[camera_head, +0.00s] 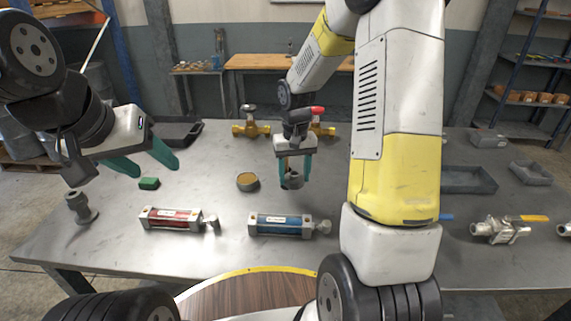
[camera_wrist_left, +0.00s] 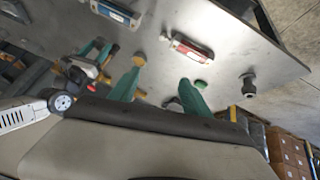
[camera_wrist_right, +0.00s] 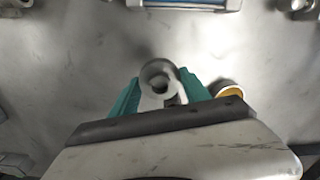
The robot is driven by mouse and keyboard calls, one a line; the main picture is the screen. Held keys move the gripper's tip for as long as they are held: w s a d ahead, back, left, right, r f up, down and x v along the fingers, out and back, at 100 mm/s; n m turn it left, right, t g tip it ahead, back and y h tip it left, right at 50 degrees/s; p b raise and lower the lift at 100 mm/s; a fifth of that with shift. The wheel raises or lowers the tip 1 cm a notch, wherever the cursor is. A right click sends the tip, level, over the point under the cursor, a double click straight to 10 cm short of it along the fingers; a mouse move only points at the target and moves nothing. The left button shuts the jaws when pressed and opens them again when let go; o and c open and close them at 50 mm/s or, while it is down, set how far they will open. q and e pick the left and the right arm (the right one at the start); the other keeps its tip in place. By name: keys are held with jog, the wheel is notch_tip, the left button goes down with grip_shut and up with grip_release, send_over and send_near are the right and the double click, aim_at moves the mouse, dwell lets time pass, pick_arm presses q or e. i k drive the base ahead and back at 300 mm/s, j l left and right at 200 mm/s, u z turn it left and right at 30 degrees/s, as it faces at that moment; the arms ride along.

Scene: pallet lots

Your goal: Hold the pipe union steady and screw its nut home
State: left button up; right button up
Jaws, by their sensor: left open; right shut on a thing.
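A dark grey pipe fitting (camera_head: 80,208), which looks like the pipe union body, stands upright at the table's left end; it also shows in the left wrist view (camera_wrist_left: 249,86). My right gripper (camera_head: 294,180) is shut on a grey hollow ring-like part (camera_head: 291,181), apparently the nut, above the table's middle. The right wrist view shows its round opening (camera_wrist_right: 158,78) between the green fingers. My left gripper (camera_head: 148,163) is open and empty above the table's left part, to the right of and above the fitting. The nut and the fitting are far apart.
A red cylinder (camera_head: 172,218) and a blue cylinder (camera_head: 282,225) lie near the front. Brass valves (camera_head: 251,129) stand at the back. Grey trays (camera_head: 468,180) and a steel valve (camera_head: 500,230) are right.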

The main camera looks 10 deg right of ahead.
aim_at(77, 201)
jog(key=j+z, duration=0.15)
jog(key=j, duration=0.65)
jog(key=j+z, duration=0.1)
jog(key=j, duration=0.75)
jog(key=k+j+z, duration=0.15)
jog(key=j, duration=0.65)
jog(key=j+z, duration=0.1)
jog(key=j, duration=0.7)
jog(key=l, duration=0.15)
